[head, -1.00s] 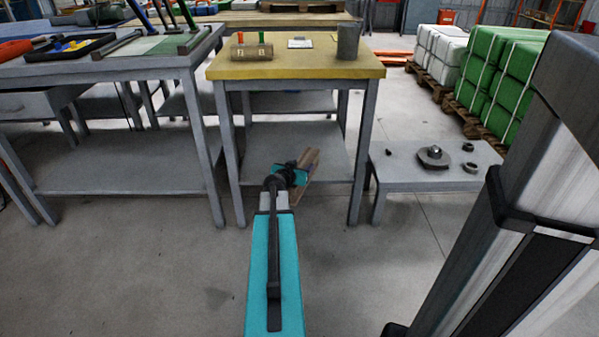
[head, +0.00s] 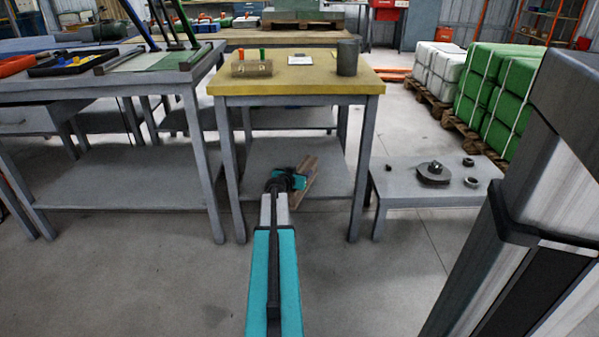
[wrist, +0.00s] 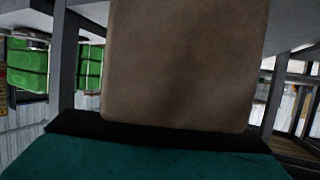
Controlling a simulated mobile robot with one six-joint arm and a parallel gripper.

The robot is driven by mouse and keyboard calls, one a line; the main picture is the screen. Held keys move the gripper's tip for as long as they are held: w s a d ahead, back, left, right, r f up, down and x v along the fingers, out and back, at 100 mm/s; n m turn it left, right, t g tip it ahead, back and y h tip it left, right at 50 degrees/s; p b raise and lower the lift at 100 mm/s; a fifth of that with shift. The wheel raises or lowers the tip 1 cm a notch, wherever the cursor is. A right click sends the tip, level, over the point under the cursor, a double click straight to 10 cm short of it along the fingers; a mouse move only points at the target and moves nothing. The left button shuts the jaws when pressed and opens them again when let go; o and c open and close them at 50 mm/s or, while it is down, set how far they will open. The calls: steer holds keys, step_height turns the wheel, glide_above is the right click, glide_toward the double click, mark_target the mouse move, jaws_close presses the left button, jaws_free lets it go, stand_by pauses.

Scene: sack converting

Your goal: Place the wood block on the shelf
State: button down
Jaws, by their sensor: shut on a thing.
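The wood block (head: 309,176) is a long brown piece, held tilted in my gripper (head: 293,180). In the wrist view the wood block (wrist: 185,65) fills the middle, with a dark jaw edge against its lower end. My gripper is shut on it. In the head view both overlap the grey lower shelf (head: 262,153) of the yellow-topped table. I cannot tell whether the block is over the shelf or in front of it, or whether it touches. The block and my gripper hide part of the shelf, whose visible surface is bare.
The yellow tabletop (head: 300,82) above the shelf carries a tool holder (head: 252,69) and a grey cup (head: 347,58). Table legs flank the shelf. A low grey bench (head: 405,190) with metal parts stands right, a grey workbench (head: 120,175) left. The floor in front is clear.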

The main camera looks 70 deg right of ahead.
steer(key=w+d+b, duration=0.1)
steer(key=w+d, duration=0.2)
steer(key=d, duration=0.5)
steer(key=shift+w+f, duration=0.25)
steer(key=shift+f, duration=0.05)
steer(key=shift+f, duration=0.1)
steer(key=shift+f+b, duration=1.1)
steer(key=shift+f, duration=0.6)
steer(key=shift+f, duration=0.1)
steer(key=c, duration=0.9)
jaws_free()
steer(key=p+v, duration=0.2)
steer(key=v, duration=1)
